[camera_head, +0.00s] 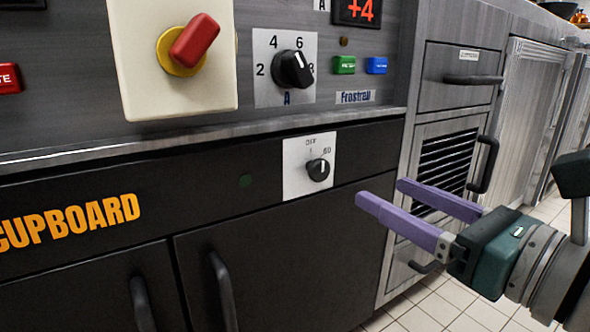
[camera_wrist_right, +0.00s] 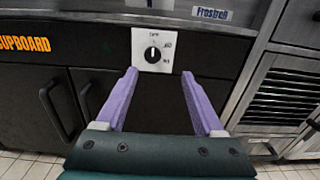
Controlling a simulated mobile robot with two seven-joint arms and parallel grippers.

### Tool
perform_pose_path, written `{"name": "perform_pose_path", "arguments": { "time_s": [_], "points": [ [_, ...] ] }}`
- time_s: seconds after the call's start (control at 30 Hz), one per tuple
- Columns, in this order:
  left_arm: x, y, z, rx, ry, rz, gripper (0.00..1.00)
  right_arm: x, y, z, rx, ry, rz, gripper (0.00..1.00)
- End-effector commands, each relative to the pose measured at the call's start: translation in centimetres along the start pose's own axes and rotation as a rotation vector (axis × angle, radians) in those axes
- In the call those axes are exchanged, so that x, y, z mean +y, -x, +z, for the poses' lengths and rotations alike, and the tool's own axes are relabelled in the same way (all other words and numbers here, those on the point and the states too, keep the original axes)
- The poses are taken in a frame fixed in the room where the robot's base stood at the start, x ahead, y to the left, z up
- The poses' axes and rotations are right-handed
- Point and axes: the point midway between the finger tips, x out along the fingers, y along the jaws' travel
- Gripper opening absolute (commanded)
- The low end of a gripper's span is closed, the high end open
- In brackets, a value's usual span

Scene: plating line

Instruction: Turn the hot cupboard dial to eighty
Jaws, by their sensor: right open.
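The hot cupboard dial (camera_head: 318,170) is a small black knob on a white plate with OFF at the top and 60 at the upper right. In the right wrist view the dial (camera_wrist_right: 152,54) appears to have its pale mark pointing up, roughly toward OFF; the exact setting is hard to read. My right gripper (camera_head: 382,192), with two purple fingers, is open and empty. It is in front of the panel, to the right of the dial in the head view. In the right wrist view the gripper (camera_wrist_right: 158,75) points toward the dial, apart from it. My left gripper is not in view.
Above are a red knob (camera_head: 195,42) on a cream plate, a larger black dial (camera_head: 293,69), and green (camera_head: 344,65) and blue (camera_head: 377,66) buttons. A metal ledge (camera_head: 200,138) juts out above the dial. Cupboard door handles (camera_head: 222,290) stick out below.

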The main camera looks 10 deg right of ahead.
Motion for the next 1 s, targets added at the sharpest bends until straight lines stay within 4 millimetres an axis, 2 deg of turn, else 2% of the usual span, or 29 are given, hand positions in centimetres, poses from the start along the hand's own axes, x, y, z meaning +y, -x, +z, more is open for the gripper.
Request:
{"name": "perform_pose_path", "arguments": {
  "time_s": [0.17,0.6,0.8,1.0],
  "points": [
    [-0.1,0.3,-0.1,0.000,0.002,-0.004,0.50,0.1,-1.4,0.1,0.001,0.011,0.006,0.70],
    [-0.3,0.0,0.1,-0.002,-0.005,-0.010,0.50,0.1,-8.6,-0.1,0.000,0.006,0.003,0.70],
    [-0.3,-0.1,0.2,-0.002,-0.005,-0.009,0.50,0.1,-9.8,-0.1,0.003,0.007,0.005,0.70],
    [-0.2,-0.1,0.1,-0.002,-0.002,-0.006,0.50,0.1,-9.9,-0.1,0.002,0.007,0.005,0.70]
  ]
}}
